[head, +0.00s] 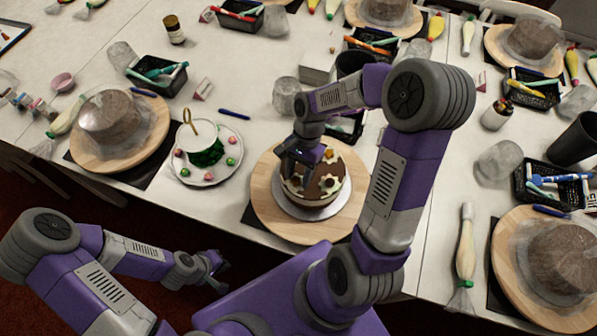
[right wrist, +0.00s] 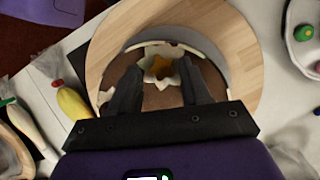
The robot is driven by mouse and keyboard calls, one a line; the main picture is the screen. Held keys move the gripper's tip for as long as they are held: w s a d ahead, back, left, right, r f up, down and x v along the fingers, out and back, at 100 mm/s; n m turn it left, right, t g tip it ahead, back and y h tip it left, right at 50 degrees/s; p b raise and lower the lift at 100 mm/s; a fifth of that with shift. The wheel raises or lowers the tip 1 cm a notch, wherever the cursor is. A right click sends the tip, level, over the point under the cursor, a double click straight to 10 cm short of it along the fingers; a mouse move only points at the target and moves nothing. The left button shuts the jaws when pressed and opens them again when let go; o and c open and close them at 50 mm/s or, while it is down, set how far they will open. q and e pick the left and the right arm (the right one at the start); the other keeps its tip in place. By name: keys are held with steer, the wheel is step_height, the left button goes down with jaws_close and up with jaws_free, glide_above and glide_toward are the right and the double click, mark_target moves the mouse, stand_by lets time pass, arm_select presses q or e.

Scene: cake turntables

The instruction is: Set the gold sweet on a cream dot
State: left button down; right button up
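The gold sweet (right wrist: 159,68) is a small star-like piece. It lies on a cream dot (right wrist: 150,52) near the edge of the brown cake top (right wrist: 160,97). My right gripper (right wrist: 158,82) is open above the cake, its two fingers on either side of the sweet with gaps showing. In the head view my right gripper (head: 300,172) is over the left part of the cake (head: 322,198), which carries cream dots and gold-coloured spots. Its fingers hide part of the top. My left gripper (head: 217,270) is open and empty, low in front of the table.
The cake stands on a wooden turntable (head: 268,212). Wrapped cakes on boards (head: 105,117), black baskets (head: 157,75) and clear cups (head: 286,95) stand around.

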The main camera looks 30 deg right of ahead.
steer(key=shift+w+d+r, duration=0.1)
steer(key=shift+w+r, duration=0.05)
steer(key=shift+r, duration=0.35)
steer(key=p+v, duration=0.2)
steer(key=v, duration=0.9)
steer(key=shift+r+p, duration=0.15)
steer(key=shift+p, duration=0.25)
